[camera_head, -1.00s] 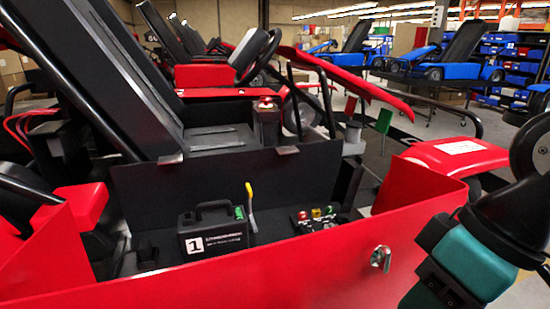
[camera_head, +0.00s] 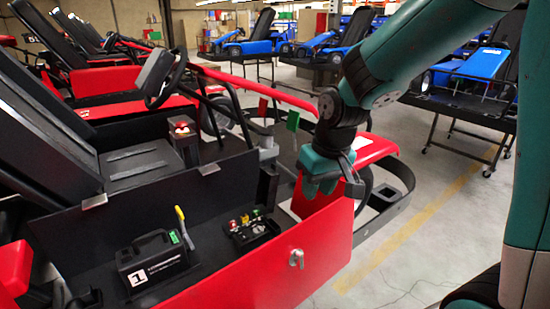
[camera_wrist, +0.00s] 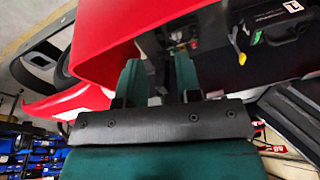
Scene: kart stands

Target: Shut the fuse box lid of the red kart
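The fuse box (camera_head: 250,231) of the red kart (camera_head: 262,277) lies in the bay behind the red side panel. Its red, yellow and green fuses show uncovered. A dark upright flap (camera_head: 267,187) stands at its far right edge and looks like the lid, standing open. My gripper (camera_head: 318,186) is above and to the right of the fuse box, by the red panel's far end, fingers pointing down. In the wrist view my gripper (camera_wrist: 158,78) has its two green fingers apart with nothing clearly held. The fuse box is small and dark beyond the fingertips there.
A black case (camera_head: 155,263) marked 1 and a yellow-handled lever (camera_head: 184,228) stand left of the fuse box. The red panel has a silver latch (camera_head: 296,258). A green tag (camera_head: 293,121) stands behind my gripper.

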